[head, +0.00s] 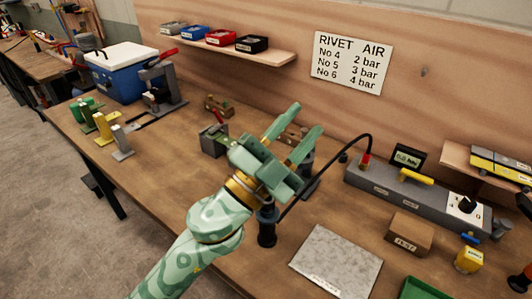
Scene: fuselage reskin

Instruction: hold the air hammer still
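My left gripper (305,121) reaches over the bench from the lower left, its two green fingers spread apart with nothing visibly held between them. A dark upright cylinder (267,232) stands just below the gripper's palm, partly hidden by it. It looks like the air hammer, but I cannot be sure. A black hose (326,155) runs from near it to a red fitting on the grey regulator box (395,190). Another dark upright part (308,168) shows just right of the fingers, partly covered. I cannot tell whether the gripper touches either part. My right gripper is not in view.
A grey metal plate (336,262) lies in front, beside a brown box (409,234) and a yellow block (469,260). A small vise-like block (214,140) is left of the gripper. A blue cooler (120,72) stands far left. The left-front bench is mostly clear.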

